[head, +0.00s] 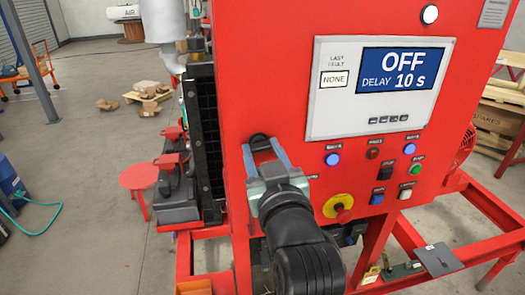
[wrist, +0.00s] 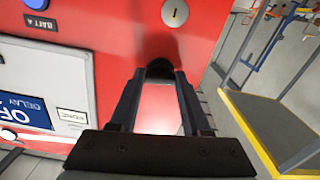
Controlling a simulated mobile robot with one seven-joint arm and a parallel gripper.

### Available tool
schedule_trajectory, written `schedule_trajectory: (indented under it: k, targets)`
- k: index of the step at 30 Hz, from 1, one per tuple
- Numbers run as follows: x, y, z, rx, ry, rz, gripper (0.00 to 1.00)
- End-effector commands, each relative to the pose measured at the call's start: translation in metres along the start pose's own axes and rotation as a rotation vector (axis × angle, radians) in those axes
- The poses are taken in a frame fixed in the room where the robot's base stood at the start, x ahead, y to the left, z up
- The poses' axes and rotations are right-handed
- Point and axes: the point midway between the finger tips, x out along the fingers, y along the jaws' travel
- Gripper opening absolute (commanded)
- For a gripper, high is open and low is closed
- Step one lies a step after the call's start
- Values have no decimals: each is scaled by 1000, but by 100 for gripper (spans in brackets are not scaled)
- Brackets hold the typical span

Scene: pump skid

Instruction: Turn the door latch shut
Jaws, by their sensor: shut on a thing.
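The door latch (head: 259,140) is a small black knob on the left part of the red cabinet door (head: 275,60). My gripper (head: 265,148) reaches the door from below, with its two fingers on either side of the latch. In the wrist view the latch (wrist: 160,68) shows dark between the fingertips of my gripper (wrist: 160,76), which is shut on it. The fingers hide much of the latch, so I cannot tell which way it is turned.
A display panel (head: 325,110) reads OFF, delay 10 s. Lit buttons (head: 332,159) and a red emergency stop (head: 343,214) on yellow sit right of my gripper. A round silver lock (wrist: 174,13) is close by. Red frame rails (head: 435,205) stand low at right.

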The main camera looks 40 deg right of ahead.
Motion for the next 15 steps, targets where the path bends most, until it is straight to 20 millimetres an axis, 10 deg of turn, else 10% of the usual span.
schedule_trajectory:
  k: [15]
  targets:
    - [0,0,0,149,0,-1,0]
